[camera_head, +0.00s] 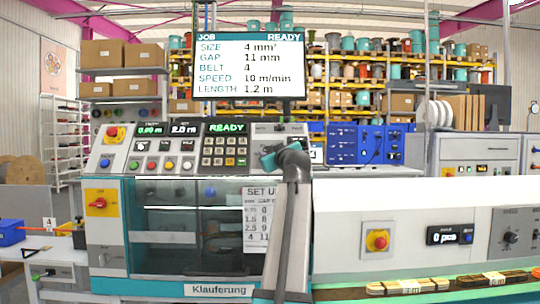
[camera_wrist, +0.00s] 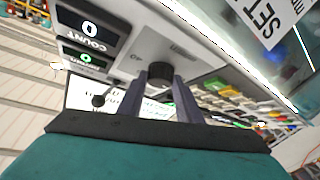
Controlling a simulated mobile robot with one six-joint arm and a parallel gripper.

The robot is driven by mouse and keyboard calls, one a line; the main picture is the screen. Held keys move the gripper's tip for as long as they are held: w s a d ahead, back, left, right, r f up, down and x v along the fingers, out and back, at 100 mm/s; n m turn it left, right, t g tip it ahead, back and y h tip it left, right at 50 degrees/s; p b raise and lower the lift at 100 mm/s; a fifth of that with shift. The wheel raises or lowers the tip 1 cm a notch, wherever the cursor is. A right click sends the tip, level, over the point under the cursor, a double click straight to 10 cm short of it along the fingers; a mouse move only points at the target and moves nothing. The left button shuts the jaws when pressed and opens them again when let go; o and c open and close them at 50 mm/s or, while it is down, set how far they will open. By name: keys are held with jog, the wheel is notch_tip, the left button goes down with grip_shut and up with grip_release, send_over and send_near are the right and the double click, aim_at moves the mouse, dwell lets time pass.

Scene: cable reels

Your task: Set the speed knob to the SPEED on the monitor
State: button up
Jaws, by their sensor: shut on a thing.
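The monitor (camera_head: 250,68) reads SPEED 10 m/min, with SIZE 4 mm², GAP 11 mm, BELT 4 and LENGTH 1.2 m. In the wrist view my gripper (camera_wrist: 159,83) has its two dark fingers closed on either side of a round black knob (camera_wrist: 158,71) on a light panel. The label beside the knob is too small and partly covered to read, and its pointer mark does not show. In the head view my arm covers the right part of the sloped console (camera_head: 160,155), and hides the knob and fingertips.
A COUNT display (camera_wrist: 90,25) showing 0 is near the knob. A SET UP card (camera_head: 262,218) hangs below the console. The console carries a green READY display (camera_head: 227,127), coloured buttons and a red emergency stop (camera_head: 115,133). Another black knob (camera_head: 510,237) is at far right.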

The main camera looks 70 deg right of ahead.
jog(key=o, duration=1)
jog(key=shift+o, duration=0.2)
jog(key=r+v, duration=0.1)
jog(key=v, duration=1.2)
jog(key=shift+s+a+f, duration=0.2)
jog(key=shift+a+f, duration=0.15)
jog(key=shift+f, duration=0.1)
jog(key=shift+s, duration=0.1)
